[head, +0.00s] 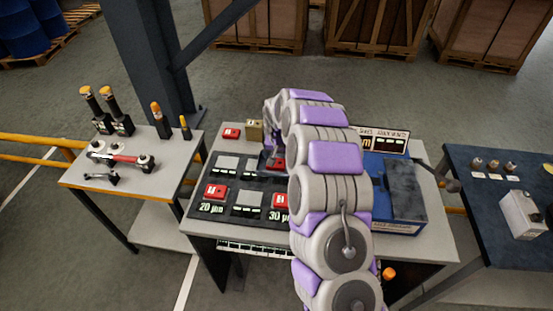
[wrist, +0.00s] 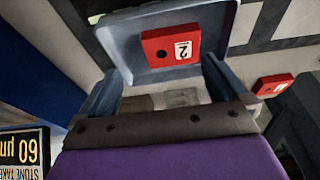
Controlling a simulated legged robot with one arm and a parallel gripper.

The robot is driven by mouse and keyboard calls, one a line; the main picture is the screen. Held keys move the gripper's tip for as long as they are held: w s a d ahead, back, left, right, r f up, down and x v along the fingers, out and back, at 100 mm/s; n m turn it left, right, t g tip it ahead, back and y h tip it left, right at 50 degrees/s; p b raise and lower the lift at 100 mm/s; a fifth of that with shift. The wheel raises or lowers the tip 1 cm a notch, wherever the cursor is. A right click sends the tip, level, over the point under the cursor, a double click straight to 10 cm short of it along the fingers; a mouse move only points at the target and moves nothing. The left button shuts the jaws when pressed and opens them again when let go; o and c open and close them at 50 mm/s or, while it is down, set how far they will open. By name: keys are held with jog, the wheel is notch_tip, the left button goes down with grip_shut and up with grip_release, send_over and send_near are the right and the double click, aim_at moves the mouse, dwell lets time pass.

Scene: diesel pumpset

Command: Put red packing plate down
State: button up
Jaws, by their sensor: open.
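A red packing plate marked 2 (wrist: 172,46) shows between and just beyond the grey-blue fingers of my gripper (wrist: 162,82) in the wrist view. The jaws are open; I cannot tell whether they touch the plate. In the head view a red plate (head: 277,164) lies by my gripper (head: 270,158) at the back of the black board (head: 207,209), partly hidden by my arm. Other red plates sit at the board's front left (head: 214,191), at its front right (head: 281,201), and on the table behind it (head: 231,133).
Grey squares (head: 228,163) lie on the board. A brass block (head: 254,131) stands behind it. A blue machine (head: 402,190) with a display fills the table's right side. Side tables hold tools (head: 120,158) at left and small parts (head: 493,165) at right. My arm hides the middle.

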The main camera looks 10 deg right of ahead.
aim_at(281, 167)
jog(key=v, duration=0.4)
jog(key=shift+d+p, duration=0.2)
jog(key=shift+p, duration=0.15)
jog(key=s+a+r+n+g, duration=0.1)
jog(key=s+r, duration=0.7)
jog(key=s, duration=0.4)
jog(key=s+a+r+n+g, duration=0.1)
jog(key=s+a+r, duration=0.1)
jog(key=s+r, duration=0.9)
jog(key=s+d+n+g, duration=0.1)
jog(key=s+d+g, duration=0.1)
jog(key=s, duration=2.5)
jog(key=shift+s+d+f+n+g+y+p, duration=0.15)
jog(key=shift+d+f+n+g+y+p, duration=0.2)
jog(key=shift+d+y, duration=0.1)
jog(key=shift+a, duration=0.1)
jog(key=shift+a, duration=0.45)
